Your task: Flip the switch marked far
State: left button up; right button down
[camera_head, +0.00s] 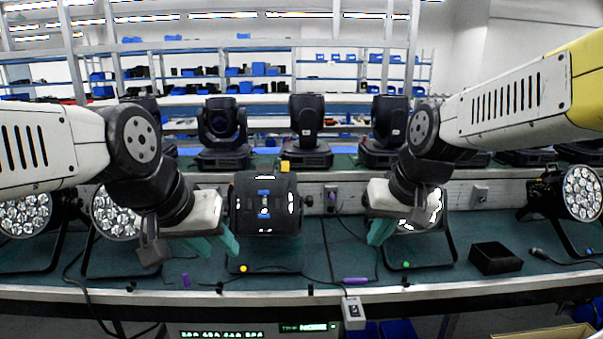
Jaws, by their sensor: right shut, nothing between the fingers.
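A small grey switch box (480,195) is fixed to the raised back ledge at the right. Another wall box (331,199) with a dark, purplish front is on the same ledge near the middle. A grey box with a switch (352,312) hangs at the bench's front edge. I cannot read a "far" mark on any of them. My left gripper (222,257) is open and empty over the bench, left of the middle lamp. My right gripper (377,240) is shut and empty, between the middle wall box and the right switch box, touching neither.
Par cans with round LED faces (583,193) stand along the green bench (310,260), one partly behind my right gripper. A black box (496,258) sits at right. Cables and small coloured pieces lie near the front. Moving-head lamps (221,132) stand behind.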

jog(key=s+r+t, duration=0.1)
jog(key=s+r, duration=0.1)
jog(key=s, duration=0.5)
jog(key=shift+a+r, duration=0.2)
jog(key=g+h, duration=0.2)
jog(key=g, duration=0.5)
send_over(353, 313)
jog(key=w, duration=0.3)
notch_tip(353, 313, down, 25)
jog(key=shift+s+r, duration=0.2)
jog(key=shift+s, duration=0.05)
jog(key=shift+f, duration=0.1)
jog(key=f, duration=0.4)
jog(key=s+f, duration=0.1)
jog(key=f, duration=0.4)
jog(key=s+f, duration=0.1)
jog(key=f, duration=0.3)
jog(key=shift+f, duration=0.3)
